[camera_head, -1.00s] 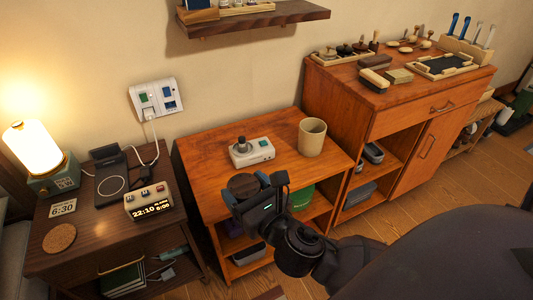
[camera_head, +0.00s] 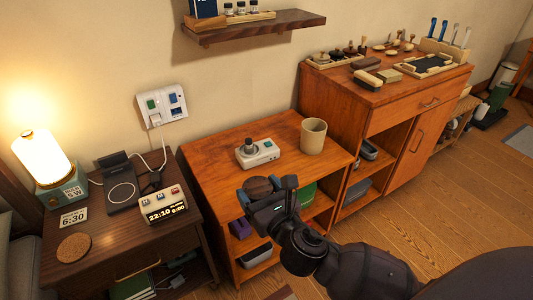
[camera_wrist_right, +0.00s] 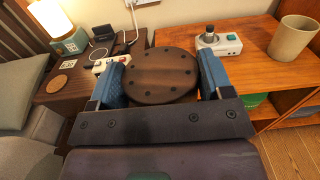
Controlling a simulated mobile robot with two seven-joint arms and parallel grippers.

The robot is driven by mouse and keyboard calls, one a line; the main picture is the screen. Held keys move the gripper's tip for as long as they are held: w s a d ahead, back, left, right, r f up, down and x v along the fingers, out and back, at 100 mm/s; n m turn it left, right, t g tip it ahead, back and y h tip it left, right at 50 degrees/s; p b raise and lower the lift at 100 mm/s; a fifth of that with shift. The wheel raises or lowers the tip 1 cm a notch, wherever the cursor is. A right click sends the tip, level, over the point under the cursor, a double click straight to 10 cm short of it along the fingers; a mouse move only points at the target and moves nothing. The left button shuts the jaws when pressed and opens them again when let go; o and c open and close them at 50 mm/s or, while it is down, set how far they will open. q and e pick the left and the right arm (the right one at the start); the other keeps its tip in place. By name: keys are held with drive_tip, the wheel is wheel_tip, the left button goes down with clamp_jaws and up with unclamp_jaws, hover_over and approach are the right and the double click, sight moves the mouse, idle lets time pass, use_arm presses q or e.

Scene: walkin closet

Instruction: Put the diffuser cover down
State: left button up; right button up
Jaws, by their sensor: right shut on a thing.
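The diffuser cover appears to be the dark round wooden disc with small holes (camera_wrist_right: 164,76); it also shows in the head view (camera_head: 259,184). My right gripper (camera_head: 264,197) is shut on it, with a blue finger on each side of the disc in the right wrist view. The disc is held roughly level, by the front edge of the orange wooden cabinet top (camera_head: 217,158); I cannot tell its height above it. My left gripper is not in view.
A white box with a dark knob (camera_head: 257,152) and a beige open cup (camera_head: 313,136) stand on the cabinet top. The cabinet top's left part is clear. A dark nightstand (camera_head: 104,244) at left holds a lamp (camera_head: 43,160), clock (camera_head: 164,205) and coaster (camera_head: 74,247). A taller cabinet (camera_head: 405,98) stands right.

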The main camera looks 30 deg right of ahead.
drive_tip(key=w+d+h+b, duration=0.1)
drive_tip(key=w+d+b, duration=0.15)
drive_tip(key=w, duration=2.35)
drive_tip(key=shift+m, duration=0.4)
drive_tip(key=f+b, duration=0.2)
drive_tip(key=f, duration=0.3)
drive_tip(key=f+b, duration=0.3)
drive_tip(key=f, duration=0.3)
drive_tip(key=f+b, duration=0.2)
drive_tip(key=f, duration=0.3)
drive_tip(key=shift+w+d+f, duration=0.15)
drive_tip(key=shift+w, duration=0.25)
wheel_tip(320, 180, down, 4)
drive_tip(key=shift+s+f+b, duration=0.1)
drive_tip(key=shift+b, duration=1.1)
drive_tip(key=shift+f, duration=0.1)
drive_tip(key=shift+r, duration=0.2)
drive_tip(key=shift+f, duration=0.2)
drive_tip(key=o, duration=0.9)
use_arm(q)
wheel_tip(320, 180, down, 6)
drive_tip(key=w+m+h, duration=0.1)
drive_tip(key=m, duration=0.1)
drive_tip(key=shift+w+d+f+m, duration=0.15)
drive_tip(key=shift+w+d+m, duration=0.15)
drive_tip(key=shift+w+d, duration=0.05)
use_arm(e)
drive_tip(key=shift+o, duration=0.2)
